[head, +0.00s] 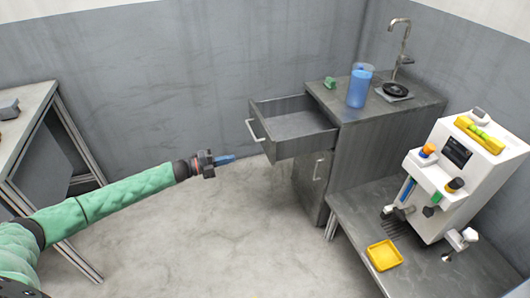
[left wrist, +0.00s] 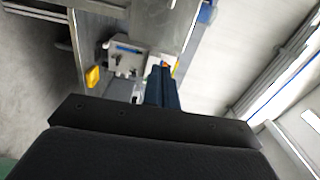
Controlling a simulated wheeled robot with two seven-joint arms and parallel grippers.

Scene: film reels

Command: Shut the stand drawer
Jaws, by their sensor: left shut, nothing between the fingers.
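The stand drawer (head: 293,127) is pulled well out of the grey stand (head: 357,141) in the head view, and its inside looks empty. Its pale bar handle (head: 254,131) is on the left-facing front. My left gripper (head: 233,157) is shut and empty, just left of and a little below the drawer front, apart from the handle in the picture. The left wrist view shows the shut blue fingers (left wrist: 162,88) of my left gripper. My right gripper is in neither view.
On the stand are a blue cup (head: 359,88), a green item (head: 330,83), a black round dish (head: 395,89) and a tap (head: 401,45). A white machine (head: 447,170) and yellow tray (head: 384,255) are on the lower bench (head: 350,211). Floor (head: 200,235) is clear.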

